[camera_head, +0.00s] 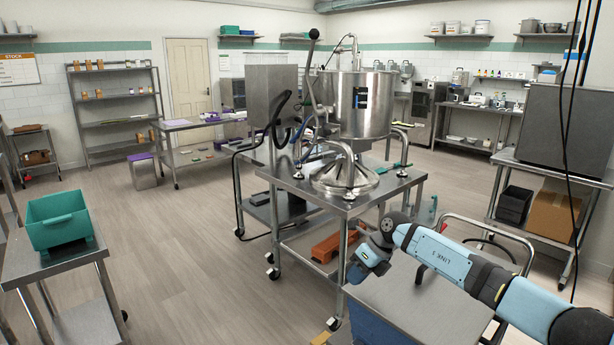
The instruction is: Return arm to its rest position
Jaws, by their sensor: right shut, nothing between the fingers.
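My right arm comes in from the lower right, with light blue and dark links. My right gripper (357,271) is at its far end, near the front right corner of the steel cart (330,195) that bears the depositor. The gripper is shut and holds nothing. The depositor has a large steel hopper (357,105) and a conical steel part (345,178) below it on the cart top. A long lever (311,75) with a black knob stands at its left side. My left gripper is out of view.
A steel-topped surface (420,305) lies right below my right arm. A teal bin (58,220) sits on a side table at the left. An orange-red case (333,247) lies on the cart's lower shelf. A cardboard box (553,216) is on a right-hand rack. The floor at centre left is clear.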

